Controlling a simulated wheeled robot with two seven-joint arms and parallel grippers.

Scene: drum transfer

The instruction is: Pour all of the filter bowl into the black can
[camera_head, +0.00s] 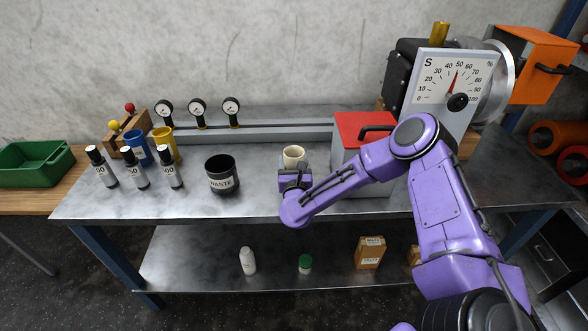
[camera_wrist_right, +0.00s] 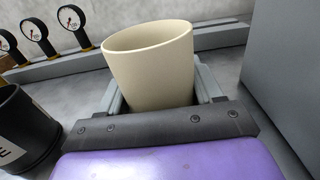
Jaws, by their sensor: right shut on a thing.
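A cream, open-topped cup, which looks like the filter bowl (camera_head: 293,158), is upright on the middle of the bench. My right gripper (camera_head: 294,178) is shut on it from the front; in the right wrist view the grey fingers lie along both sides of the filter bowl (camera_wrist_right: 152,68). I cannot tell whether the bowl is lifted off the bench. Its contents are hidden. The black can (camera_head: 221,177), labelled WASTE, stands upright to the left of the bowl, apart from it. It also shows at the left edge of the right wrist view (camera_wrist_right: 25,125). My left gripper is not in view.
Several small labelled bottles (camera_head: 136,170) stand left of the can, with a blue cup (camera_head: 139,150) and a yellow cup (camera_head: 165,146) behind. A red-lidded grey box (camera_head: 347,163) stands close right of the bowl. Gauges (camera_head: 198,112) line the back. Bench between bowl and can is clear.

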